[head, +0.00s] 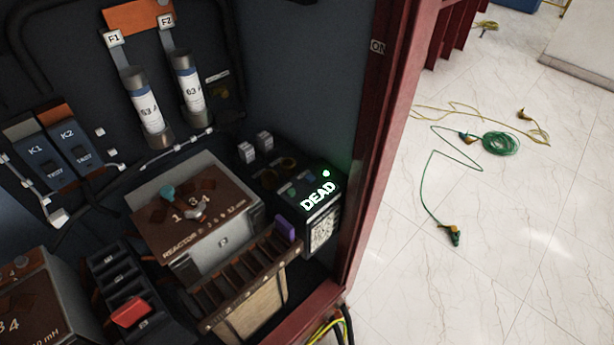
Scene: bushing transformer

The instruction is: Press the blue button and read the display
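A small dark box (310,208) stands in the right rear corner of the cabinet. Its display (318,195) reads "DEAD" in bright letters with a green glow. A green light (326,174) is lit at its top right. Small dim bluish-green spots show on the box above the letters; I cannot tell whether one is the blue button. Neither of my grippers is in view.
A brown-topped reactor box (190,208) stands left of the display box, with a slotted rack (248,275) in front. Fuses (147,108) and switches K1 and K2 (68,145) are behind. A red cabinet post (385,140) borders the right. Cables (500,143) lie on the pale floor.

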